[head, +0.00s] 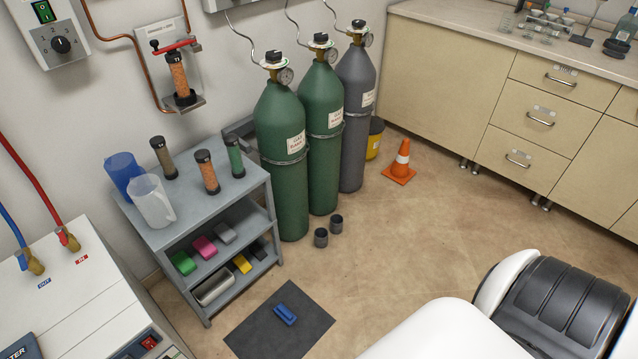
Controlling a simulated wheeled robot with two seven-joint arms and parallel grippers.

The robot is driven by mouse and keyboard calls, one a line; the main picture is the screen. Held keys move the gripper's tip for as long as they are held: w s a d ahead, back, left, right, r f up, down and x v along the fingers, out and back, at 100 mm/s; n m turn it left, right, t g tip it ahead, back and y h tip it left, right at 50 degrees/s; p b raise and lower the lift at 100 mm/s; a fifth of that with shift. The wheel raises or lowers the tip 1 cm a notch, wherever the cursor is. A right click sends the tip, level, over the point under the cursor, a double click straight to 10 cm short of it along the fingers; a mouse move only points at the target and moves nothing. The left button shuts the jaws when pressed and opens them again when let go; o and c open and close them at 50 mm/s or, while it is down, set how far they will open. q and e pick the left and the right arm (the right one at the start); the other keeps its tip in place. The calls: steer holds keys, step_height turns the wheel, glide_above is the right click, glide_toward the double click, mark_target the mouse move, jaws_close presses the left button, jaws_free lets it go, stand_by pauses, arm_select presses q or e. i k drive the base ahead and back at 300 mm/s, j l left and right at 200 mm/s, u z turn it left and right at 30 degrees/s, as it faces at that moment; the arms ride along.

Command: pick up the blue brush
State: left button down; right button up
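A small blue object, which looks like the blue brush (286,313), lies on a dark grey mat (258,338) on the floor at the bottom, left of centre. Its bristles cannot be made out. Nothing touches it from above and it is in full view. Neither of my grippers shows in the head view.
A grey shelf cart (237,195) stands behind the mat, with jugs and cylinders on top and coloured blocks below. Gas bottles (283,187), two small dark cups (321,237) and an orange cone (401,164) stand beyond. The floor (400,250) right of the mat is clear.

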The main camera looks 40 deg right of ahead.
mark_target(284, 314)
steer(key=k+z, duration=0.2)
steer(key=z, duration=0.15)
steer(key=k+l+z, duration=0.1)
steer(key=z, duration=0.2)
steer(key=i+l, duration=0.1)
steer(key=i, duration=0.25)
steer(key=z, duration=0.05)
